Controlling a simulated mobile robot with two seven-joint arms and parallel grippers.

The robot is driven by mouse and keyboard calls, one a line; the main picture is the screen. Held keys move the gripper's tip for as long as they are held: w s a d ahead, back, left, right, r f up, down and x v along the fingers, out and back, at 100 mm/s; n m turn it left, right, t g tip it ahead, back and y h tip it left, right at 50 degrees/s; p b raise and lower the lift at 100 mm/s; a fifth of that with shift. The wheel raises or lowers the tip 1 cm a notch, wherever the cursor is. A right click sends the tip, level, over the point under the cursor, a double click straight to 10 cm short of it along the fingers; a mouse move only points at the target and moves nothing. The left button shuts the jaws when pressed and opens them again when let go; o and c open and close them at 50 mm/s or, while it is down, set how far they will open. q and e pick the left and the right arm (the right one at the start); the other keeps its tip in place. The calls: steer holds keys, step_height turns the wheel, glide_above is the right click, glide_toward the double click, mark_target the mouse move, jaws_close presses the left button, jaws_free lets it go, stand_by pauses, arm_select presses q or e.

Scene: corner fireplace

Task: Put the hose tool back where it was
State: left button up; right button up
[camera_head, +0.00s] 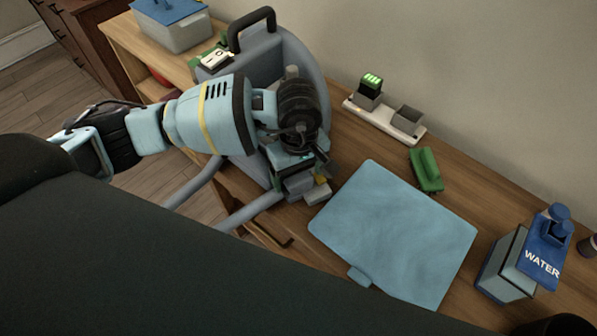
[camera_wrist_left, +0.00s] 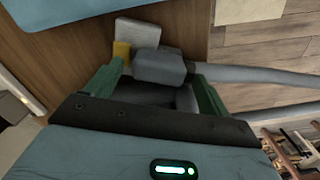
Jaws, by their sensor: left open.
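A small grey tool (camera_head: 299,187) with a yellow part and a pale end piece (camera_head: 318,193) is at the wooden counter's front edge, by the grey hose; I take it for the hose tool. In the left wrist view the grey tool (camera_wrist_left: 160,68) lies between the green fingertips, with its yellow part (camera_wrist_left: 122,50) beside the left finger. My left gripper (camera_head: 300,174) is open around it, pointing down; the wrist view shows the gripper too (camera_wrist_left: 157,78). Whether the fingers touch it I cannot tell. The grey hose (camera_head: 250,211) runs from there past the counter edge. My right gripper is not in view.
A grey machine (camera_head: 262,66) with a black handle stands behind my left arm. A blue mat (camera_head: 395,232) lies to the right. Beyond are a charger strip (camera_head: 384,121), a green object (camera_head: 426,170) and a water container (camera_head: 528,254). Bare counter surrounds the mat.

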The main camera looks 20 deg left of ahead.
arm_select(q)
step_height(320, 180, up, 12)
stand_by(0.4)
stand_by(1.2)
